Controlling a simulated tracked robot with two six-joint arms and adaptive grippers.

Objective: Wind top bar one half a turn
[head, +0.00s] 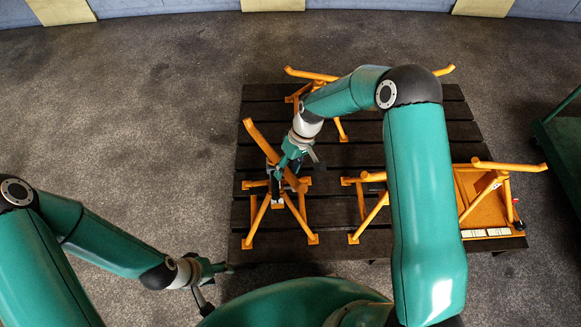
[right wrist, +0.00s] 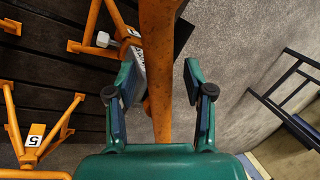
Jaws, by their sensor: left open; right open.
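An orange top bar (head: 262,140) lies slantwise over an orange stand (head: 306,222) at the left of the slatted platform. My right gripper (head: 284,170) is over this bar, with its jaws open. In the right wrist view the orange bar (right wrist: 160,75) runs lengthwise between the open fingers of my right gripper (right wrist: 160,80). Contact with either finger cannot be told. A numbered plate beside the bar is partly hidden by the left finger. My left gripper (head: 208,285) is open and empty, off the platform's front left corner.
Other orange bars show at the far side (head: 310,74) and right (head: 510,166) of the dark platform (head: 245,215). My right arm hides part of the middle. A dark green cart (head: 560,140) is at right. The left floor is clear.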

